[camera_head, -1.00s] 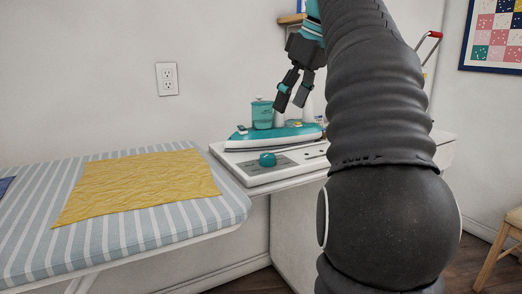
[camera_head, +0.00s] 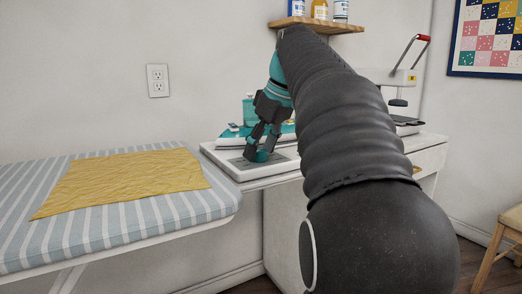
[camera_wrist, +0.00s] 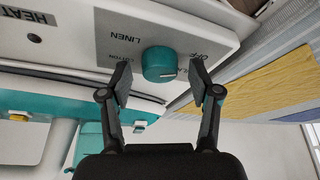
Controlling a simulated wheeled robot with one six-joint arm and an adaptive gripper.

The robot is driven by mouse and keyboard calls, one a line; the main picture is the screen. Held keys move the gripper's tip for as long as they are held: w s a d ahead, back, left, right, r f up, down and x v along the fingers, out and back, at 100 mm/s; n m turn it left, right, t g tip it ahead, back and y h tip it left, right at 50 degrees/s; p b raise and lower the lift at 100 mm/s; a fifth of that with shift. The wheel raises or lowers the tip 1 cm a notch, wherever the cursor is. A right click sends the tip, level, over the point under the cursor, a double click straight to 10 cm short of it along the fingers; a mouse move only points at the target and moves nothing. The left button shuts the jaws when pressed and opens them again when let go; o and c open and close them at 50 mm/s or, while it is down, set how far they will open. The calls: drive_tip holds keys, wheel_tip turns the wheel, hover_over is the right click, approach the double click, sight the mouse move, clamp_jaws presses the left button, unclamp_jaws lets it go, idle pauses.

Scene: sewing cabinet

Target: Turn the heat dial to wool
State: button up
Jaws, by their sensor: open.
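The teal heat dial (camera_wrist: 158,64) sits on the white panel (camera_wrist: 60,40) of the iron's station. In the wrist view the panel's lettering reads HEAT, LINEN, COTTON and a partly hidden word by the dial; I cannot read a wool mark. My gripper (camera_wrist: 163,82) is open, with one finger on each side of the dial and gaps showing. In the head view my gripper (camera_head: 259,150) is low over the panel, and the dial (camera_head: 262,156) is partly hidden behind its fingers.
A teal iron (camera_head: 232,132) rests behind the dial on the station. A striped ironing board (camera_head: 150,225) with a yellow cloth (camera_head: 125,182) lies to the left. A shelf with bottles (camera_head: 318,24) is above. A press with a red handle (camera_head: 423,38) stands at the right.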

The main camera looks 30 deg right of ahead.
drive_tip(key=c, duration=1.1)
drive_tip(key=shift+c, duration=0.2)
drive_tip(key=shift+m, duration=0.3)
drive_tip(key=m+h+p, duration=0.1)
drive_tip(key=m, duration=0.2)
drive_tip(key=m+h+p, duration=0.1)
drive_tip(key=m+p, duration=0.1)
drive_tip(key=shift+a+r+m+t, duration=0.1)
drive_tip(key=shift+a+m+t, duration=0.1)
drive_tip(key=shift+m+t, duration=0.15)
drive_tip(key=m+h+p, duration=0.1)
drive_tip(key=m, duration=0.1)
drive_tip(key=m+g+h+p, duration=0.1)
drive_tip(key=m, duration=0.2)
drive_tip(key=shift+a+m+p, duration=0.1)
drive_tip(key=shift+m+p, duration=0.15)
drive_tip(key=shift+p, duration=0.1)
drive_tip(key=m+g+h, duration=0.1)
drive_tip(key=m, duration=0.2)
drive_tip(key=m+g+h+p, duration=0.1)
drive_tip(key=m, duration=0.2)
drive_tip(key=shift+w, duration=0.15)
drive_tip(key=m+g, duration=0.1)
drive_tip(key=m, duration=0.2)
drive_tip(key=m+g, duration=0.1)
drive_tip(key=m, duration=0.2)
drive_tip(key=shift+w, duration=0.1)
